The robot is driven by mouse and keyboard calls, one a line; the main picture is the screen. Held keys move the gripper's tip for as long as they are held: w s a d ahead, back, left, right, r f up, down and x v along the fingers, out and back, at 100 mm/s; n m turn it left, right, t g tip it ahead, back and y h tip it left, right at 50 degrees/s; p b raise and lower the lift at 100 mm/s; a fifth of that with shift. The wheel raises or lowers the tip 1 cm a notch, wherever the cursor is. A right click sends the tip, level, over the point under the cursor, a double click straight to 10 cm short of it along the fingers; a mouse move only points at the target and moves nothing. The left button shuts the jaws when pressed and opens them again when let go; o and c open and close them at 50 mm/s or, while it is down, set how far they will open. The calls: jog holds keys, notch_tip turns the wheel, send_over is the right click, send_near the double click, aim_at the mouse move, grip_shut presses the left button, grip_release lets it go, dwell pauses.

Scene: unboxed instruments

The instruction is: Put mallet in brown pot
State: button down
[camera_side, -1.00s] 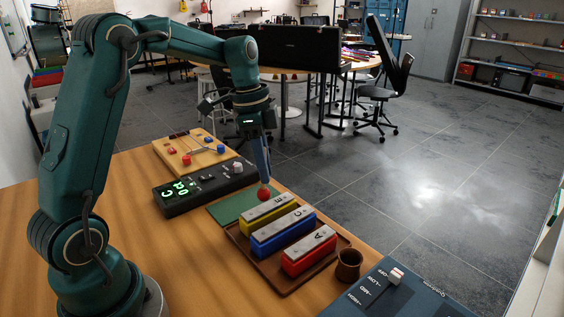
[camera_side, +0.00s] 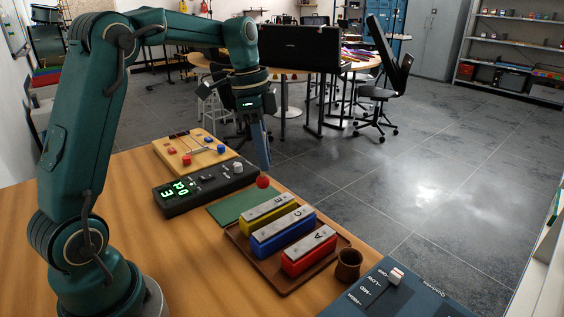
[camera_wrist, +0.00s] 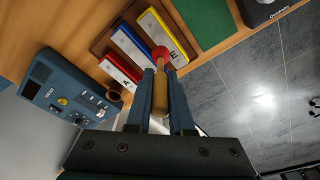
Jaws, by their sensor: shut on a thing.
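The mallet has a red ball head (camera_side: 263,181) and a wooden handle, which shows in the wrist view (camera_wrist: 160,98). My gripper (camera_side: 264,160) is shut on the handle, with the red head hanging below the fingertips. In the wrist view the fingers (camera_wrist: 160,78) lie on both sides of the handle. The mallet is held above the table, near the far end of the yellow chime bar. The brown pot (camera_side: 348,264) stands upright at the table's right edge, beyond the red bar. It also shows in the wrist view (camera_wrist: 115,95), left of the mallet.
Yellow (camera_side: 268,214), blue (camera_side: 283,231) and red (camera_side: 309,250) chime bars sit on a brown tray (camera_side: 272,283) between mallet and pot. A green mat (camera_side: 232,206) and a black display box (camera_side: 190,195) lie left. A blue control box (camera_side: 385,290) stands close by the pot.

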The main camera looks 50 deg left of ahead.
jog(key=shift+r+n, duration=0.25)
jog(key=shift+n, duration=0.15)
jog(key=w+d+r+m, duration=0.1)
jog(key=w+d, duration=0.1)
jog(key=d, duration=0.8)
jog(key=w+d, duration=0.2)
jog(key=d, duration=0.8)
jog(key=shift+f, duration=5.2)
jog(key=shift+f, duration=0.5)
jog(key=c, duration=0.7)
grip_release()
jog(key=shift+w, duration=0.1)
